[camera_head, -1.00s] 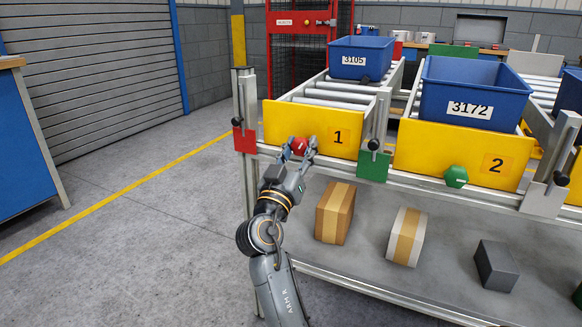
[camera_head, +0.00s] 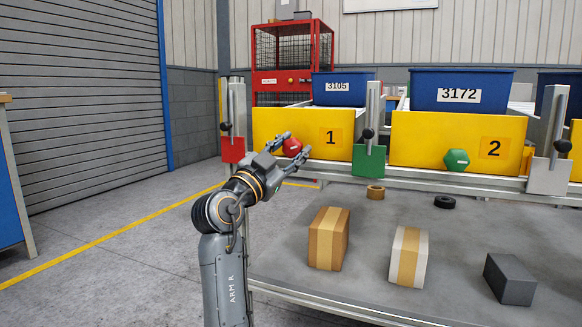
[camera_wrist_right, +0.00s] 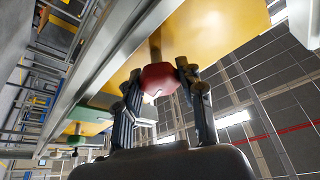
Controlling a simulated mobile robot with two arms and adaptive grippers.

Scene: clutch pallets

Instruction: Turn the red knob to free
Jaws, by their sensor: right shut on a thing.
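The red knob (camera_head: 292,147) is on the front of the yellow panel (camera_head: 268,124) marked 1. My right gripper (camera_head: 297,144) is at the knob, with one finger on either side of it. In the right wrist view the red knob (camera_wrist_right: 160,78) sits between the two fingertips (camera_wrist_right: 158,70), and the gripper is shut on it. A pale mark shows on the knob, but I cannot read it. My left gripper is not in view.
A red plate (camera_head: 232,150) and a green plate (camera_head: 368,163) hang beside panel 1. A green knob (camera_head: 456,160) is on panel 2. Blue bins (camera_head: 343,89) stand behind. Boxes (camera_head: 328,238) lie on the lower shelf. Open floor is at the left.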

